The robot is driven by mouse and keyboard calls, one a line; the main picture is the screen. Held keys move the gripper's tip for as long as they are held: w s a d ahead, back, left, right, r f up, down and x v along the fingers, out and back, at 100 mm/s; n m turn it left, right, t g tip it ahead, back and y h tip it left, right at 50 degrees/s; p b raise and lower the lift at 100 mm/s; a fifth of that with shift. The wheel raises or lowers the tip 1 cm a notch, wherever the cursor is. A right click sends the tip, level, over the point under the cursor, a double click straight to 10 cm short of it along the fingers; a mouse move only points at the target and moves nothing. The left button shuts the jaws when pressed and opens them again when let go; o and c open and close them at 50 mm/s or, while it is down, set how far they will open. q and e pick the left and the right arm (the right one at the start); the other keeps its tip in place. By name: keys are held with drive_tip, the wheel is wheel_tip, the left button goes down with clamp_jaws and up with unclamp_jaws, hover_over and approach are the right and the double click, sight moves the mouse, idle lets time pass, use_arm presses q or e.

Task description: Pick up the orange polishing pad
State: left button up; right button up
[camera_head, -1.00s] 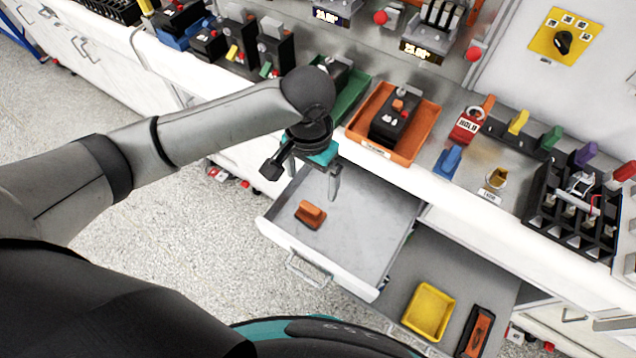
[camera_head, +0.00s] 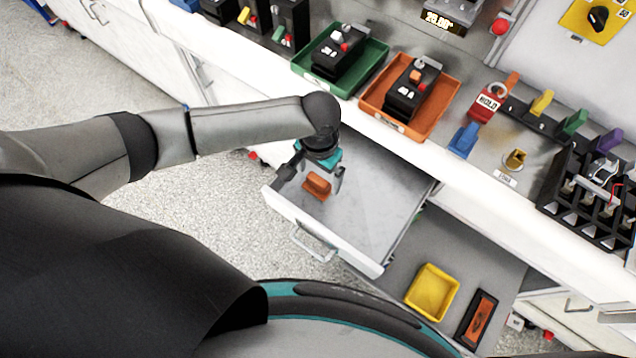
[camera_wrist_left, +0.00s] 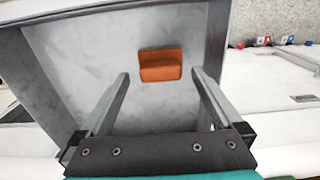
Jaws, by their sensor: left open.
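The orange polishing pad (camera_head: 317,186) lies in the open upper drawer (camera_head: 372,190), near its left end. In the left wrist view the pad (camera_wrist_left: 160,66) lies on the grey drawer floor, ahead of the fingertips and between their lines. My left gripper (camera_head: 312,180) is over the drawer, above the pad. In the left wrist view its two fingers (camera_wrist_left: 160,76) are spread wide with nothing between them; the pad looks apart from both. My right gripper is not in view.
A lower open drawer holds a yellow tray (camera_head: 432,292) and a black tray with an orange piece (camera_head: 478,318). The counter above carries a green tray (camera_head: 372,62), an orange tray (camera_head: 446,104) and a black rack (camera_head: 560,205). The drawer's front wall (camera_head: 318,232) stands close to the gripper.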

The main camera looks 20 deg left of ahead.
sight(318, 179)
use_arm(q)
drive_tip(key=shift+f, duration=1.45)
drive_tip(key=shift+a, duration=0.1)
drive_tip(key=shift+c, duration=0.2)
drive_tip(key=c, duration=1.2)
drive_tip(key=shift+r, duration=0.1)
wheel_tip(318, 179, up, 20)
drive_tip(key=p, duration=0.3)
